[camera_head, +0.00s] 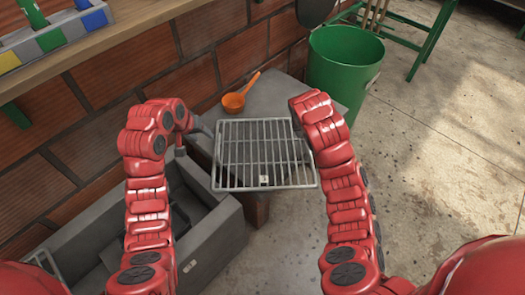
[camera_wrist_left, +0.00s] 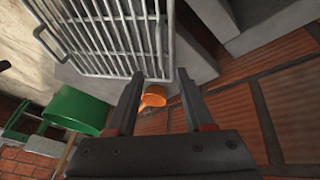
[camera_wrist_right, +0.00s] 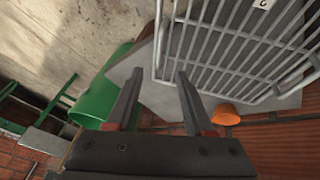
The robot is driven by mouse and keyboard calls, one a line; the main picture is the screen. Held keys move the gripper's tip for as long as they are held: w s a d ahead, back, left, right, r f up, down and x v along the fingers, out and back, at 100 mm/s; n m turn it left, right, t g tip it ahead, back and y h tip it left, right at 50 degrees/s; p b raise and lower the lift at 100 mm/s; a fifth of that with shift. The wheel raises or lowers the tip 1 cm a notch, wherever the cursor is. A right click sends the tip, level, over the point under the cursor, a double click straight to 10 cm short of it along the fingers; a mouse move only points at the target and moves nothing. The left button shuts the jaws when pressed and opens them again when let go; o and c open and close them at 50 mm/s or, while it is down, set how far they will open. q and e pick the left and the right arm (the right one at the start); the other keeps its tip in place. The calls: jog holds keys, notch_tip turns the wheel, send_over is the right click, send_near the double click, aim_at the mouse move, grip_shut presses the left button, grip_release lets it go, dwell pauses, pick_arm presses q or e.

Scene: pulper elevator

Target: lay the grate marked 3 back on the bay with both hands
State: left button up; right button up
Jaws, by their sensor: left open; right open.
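The metal bar grate (camera_head: 240,151) lies roughly level, over the grey slab and partly out past its front edge. I cannot tell what bears it. A small white tag (camera_head: 264,180) sits on its near side; its mark is too small to read. My left gripper (camera_wrist_left: 158,73) is open, its fingertips on either side of the grate's side rail in line of sight. My right gripper (camera_wrist_right: 160,72) is open in the same way at the opposite rail. Contact is not clear. The open grey trough (camera_head: 222,238), perhaps the bay, is at lower left with a small label on it.
An orange scoop (camera_head: 233,102) lies on the grey slab (camera_head: 270,90) behind the grate. A green bucket (camera_head: 342,70) stands beyond it. A brick wall and a wooden shelf (camera_head: 110,38) with coloured containers are at upper left. The concrete floor at right is clear.

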aim_at(218, 147)
pick_arm(q)
jog(key=x, duration=1.6)
jog(key=shift+f, duration=0.2)
pick_arm(e)
jog(key=x, duration=1.6)
pick_arm(q)
grip_shut()
pick_arm(e)
grip_shut()
pick_arm(q)
jog(key=shift+w+r, duration=0.1)
pick_arm(e)
jog(key=shift+w, duration=0.1)
